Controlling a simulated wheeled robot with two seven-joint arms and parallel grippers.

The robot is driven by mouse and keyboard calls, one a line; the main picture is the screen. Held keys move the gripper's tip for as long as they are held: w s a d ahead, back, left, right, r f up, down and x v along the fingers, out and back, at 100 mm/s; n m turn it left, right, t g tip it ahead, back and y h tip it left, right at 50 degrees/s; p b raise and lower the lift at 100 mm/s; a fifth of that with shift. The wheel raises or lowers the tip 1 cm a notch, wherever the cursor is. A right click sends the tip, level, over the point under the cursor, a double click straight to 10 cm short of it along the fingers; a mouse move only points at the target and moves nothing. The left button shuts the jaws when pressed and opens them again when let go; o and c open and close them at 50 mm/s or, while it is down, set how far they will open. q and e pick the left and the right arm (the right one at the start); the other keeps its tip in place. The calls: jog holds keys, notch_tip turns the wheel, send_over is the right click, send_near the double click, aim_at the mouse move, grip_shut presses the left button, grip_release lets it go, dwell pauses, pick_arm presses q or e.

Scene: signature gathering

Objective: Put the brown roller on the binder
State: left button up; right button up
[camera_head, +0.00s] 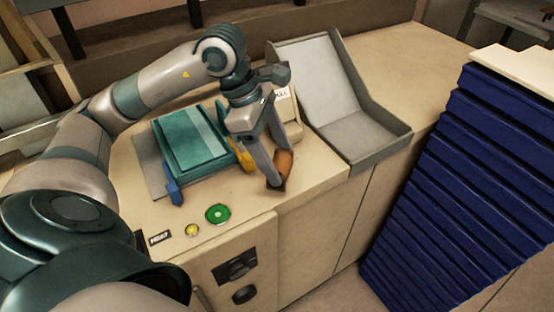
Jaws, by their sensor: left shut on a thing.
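The brown roller (285,164) is a short orange-brown cylinder near the front edge of the counter. My left gripper (278,178) points down and is shut on the roller, with its fingers partly hiding it. I cannot tell whether the roller touches the counter. The teal flat block (185,148), which appears to be the binder, lies on a grey plate to the left of the gripper. It has a blue piece (175,192) at its front left and a yellow piece (241,154) at its right. My right gripper is not in view.
A grey open tray (365,130) with a raised back stands right of the gripper. A green button (217,213) and a small yellow button (192,230) sit at the counter's front. A tall dark blue stack (470,170) stands at the right.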

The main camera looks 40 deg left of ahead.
pick_arm(q)
notch_tip(320, 180, down, 2)
jog(key=shift+f+p, duration=0.1)
jog(key=shift+p, duration=0.2)
jog(key=shift+f, duration=0.15)
jog(key=o, duration=1.2)
jog(key=shift+r, duration=0.25)
